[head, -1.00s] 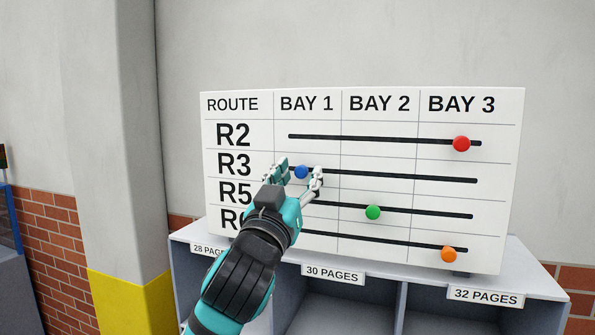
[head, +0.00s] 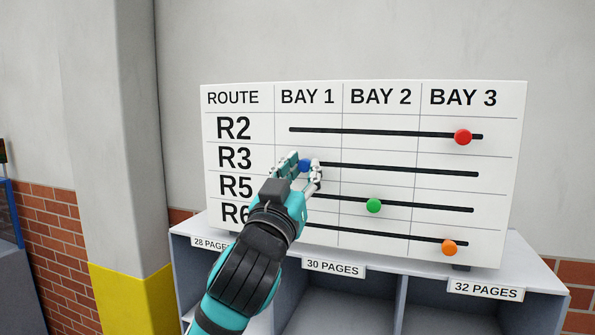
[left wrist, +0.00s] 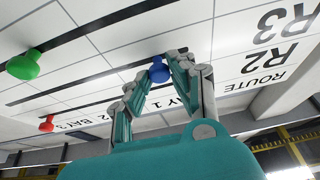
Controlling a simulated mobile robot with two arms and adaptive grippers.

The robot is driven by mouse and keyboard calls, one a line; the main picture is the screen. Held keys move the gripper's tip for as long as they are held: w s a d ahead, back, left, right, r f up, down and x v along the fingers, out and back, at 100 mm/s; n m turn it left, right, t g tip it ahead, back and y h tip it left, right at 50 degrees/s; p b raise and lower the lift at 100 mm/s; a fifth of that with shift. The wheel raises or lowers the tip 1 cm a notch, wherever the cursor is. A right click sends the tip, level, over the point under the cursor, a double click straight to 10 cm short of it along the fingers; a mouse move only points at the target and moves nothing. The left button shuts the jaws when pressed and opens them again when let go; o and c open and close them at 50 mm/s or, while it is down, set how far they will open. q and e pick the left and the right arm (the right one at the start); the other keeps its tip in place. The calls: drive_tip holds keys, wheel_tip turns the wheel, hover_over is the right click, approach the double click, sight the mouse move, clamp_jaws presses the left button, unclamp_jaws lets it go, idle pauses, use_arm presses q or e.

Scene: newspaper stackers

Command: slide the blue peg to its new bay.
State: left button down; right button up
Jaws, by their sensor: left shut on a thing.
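The blue peg (head: 305,166) sits on the R3 slot in the Bay 1 column of the white route board (head: 480,205). My left gripper (head: 310,170) is shut on the blue peg, with a finger on either side of it. The left wrist view also shows the blue peg (left wrist: 158,73) between the fingertips (left wrist: 158,78), in front of a dark slot. The fingers partly cover the peg in the head view. My right gripper is not in view.
A red peg (head: 463,137) is in Bay 3 on R2, a green peg (head: 374,205) in Bay 2 on R5, an orange peg (head: 449,247) in Bay 3 on R6. The R3 slot right of the blue peg is clear. Shelf compartments labelled with page counts (head: 335,268) stand below.

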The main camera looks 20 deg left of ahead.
use_arm(q)
drive_tip(key=b, duration=0.2)
approach(377, 160)
drive_tip(key=x, duration=0.5)
drive_tip(key=shift+w+d, duration=0.1)
drive_tip(key=shift+d, duration=0.05)
drive_tip(key=c, duration=1.2)
unclamp_jaws()
drive_tip(key=shift+o, duration=0.2)
drive_tip(key=v, duration=1.2)
